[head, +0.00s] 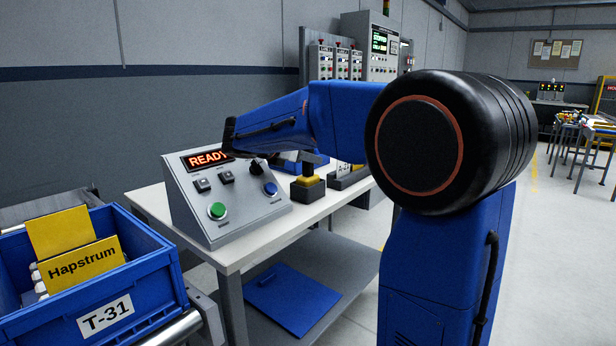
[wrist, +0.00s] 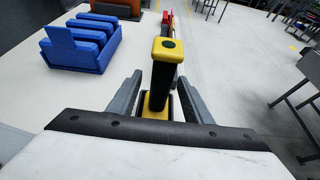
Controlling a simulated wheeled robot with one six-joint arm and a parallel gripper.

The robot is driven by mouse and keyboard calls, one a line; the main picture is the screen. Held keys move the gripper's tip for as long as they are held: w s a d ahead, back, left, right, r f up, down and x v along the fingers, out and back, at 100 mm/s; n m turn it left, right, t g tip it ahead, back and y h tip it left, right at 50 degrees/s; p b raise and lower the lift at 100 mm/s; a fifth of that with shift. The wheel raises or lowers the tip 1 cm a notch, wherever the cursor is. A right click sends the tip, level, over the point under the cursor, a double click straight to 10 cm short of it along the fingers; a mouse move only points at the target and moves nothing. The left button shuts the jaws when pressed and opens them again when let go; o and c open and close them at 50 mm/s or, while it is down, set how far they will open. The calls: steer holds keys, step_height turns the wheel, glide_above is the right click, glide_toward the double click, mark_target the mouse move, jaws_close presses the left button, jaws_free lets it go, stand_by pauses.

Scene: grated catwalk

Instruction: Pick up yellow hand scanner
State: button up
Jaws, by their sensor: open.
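The yellow hand scanner (wrist: 166,50) stands upright ahead of my gripper (wrist: 160,78) in the wrist view, with a yellow head and a dark handle. Its lower part meets a yellow and dark base. My gripper is open, one grey finger on each side of the handle, and I see no clear contact. In the head view, a yellow part of the scanner (head: 308,180) shows above a dark base on the white table, below my blue arm. My arm hides its upper part and most of the gripper there.
A grey control console (head: 225,195) with a READY display stands left of the scanner on the table (head: 290,235). Blue racks (wrist: 85,45) stand at the left in the wrist view. A blue crate (head: 150,262) marked T-31 is at the lower left.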

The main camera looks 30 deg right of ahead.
steer(key=x, duration=0.5)
jaws_close()
steer(key=shift+r, duration=0.15)
